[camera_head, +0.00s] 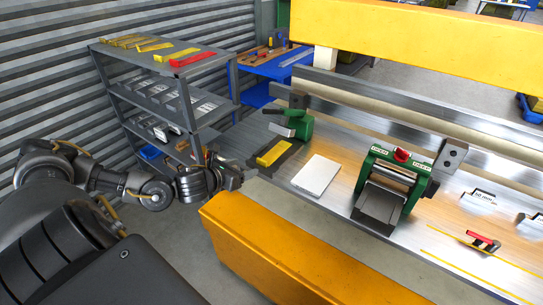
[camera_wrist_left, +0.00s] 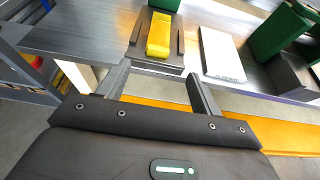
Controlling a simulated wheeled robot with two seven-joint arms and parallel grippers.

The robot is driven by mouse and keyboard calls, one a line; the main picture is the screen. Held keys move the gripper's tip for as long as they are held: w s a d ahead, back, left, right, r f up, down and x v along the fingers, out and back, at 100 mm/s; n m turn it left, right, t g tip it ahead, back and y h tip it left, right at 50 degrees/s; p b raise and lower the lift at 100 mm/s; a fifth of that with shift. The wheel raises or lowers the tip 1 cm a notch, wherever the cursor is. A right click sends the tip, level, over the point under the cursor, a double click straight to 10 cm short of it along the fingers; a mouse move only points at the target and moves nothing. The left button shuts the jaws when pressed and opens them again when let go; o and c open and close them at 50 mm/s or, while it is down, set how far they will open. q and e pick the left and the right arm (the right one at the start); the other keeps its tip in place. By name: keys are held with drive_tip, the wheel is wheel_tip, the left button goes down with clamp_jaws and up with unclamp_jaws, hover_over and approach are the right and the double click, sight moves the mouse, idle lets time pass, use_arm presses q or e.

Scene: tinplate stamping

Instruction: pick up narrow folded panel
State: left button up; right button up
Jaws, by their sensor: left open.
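A narrow yellow folded piece (camera_head: 273,153) lies on a dark plate in front of a green device on the bench; it looks like the narrow folded panel. In the left wrist view the yellow piece (camera_wrist_left: 159,36) stands out beyond the fingers, lengthwise to the camera. My left gripper (camera_head: 238,177) is at the bench's near left edge, left of the yellow piece and apart from it. In the left wrist view my left gripper (camera_wrist_left: 158,72) has its two fingers spread with nothing between them. My right gripper is not in view.
A flat white panel (camera_head: 316,176) lies right of the yellow piece. A green roller device (camera_head: 393,185) stands further right. A yellow beam (camera_head: 300,255) runs along the bench's front. A grey shelf (camera_head: 185,85) with yellow and red strips stands at the back left.

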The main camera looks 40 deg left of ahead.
sight(261, 161)
use_arm(q)
drive_tip(key=p+x, duration=0.4)
drive_tip(key=x, duration=0.5)
drive_tip(key=shift+w+a+f, duration=0.1)
drive_tip(key=shift+w+a, duration=0.1)
drive_tip(key=shift+w, duration=0.2)
drive_tip(key=shift+w+f, duration=0.25)
drive_tip(key=shift+w, duration=0.05)
drive_tip(key=c, duration=1.1)
drive_tip(key=shift+o, duration=0.2)
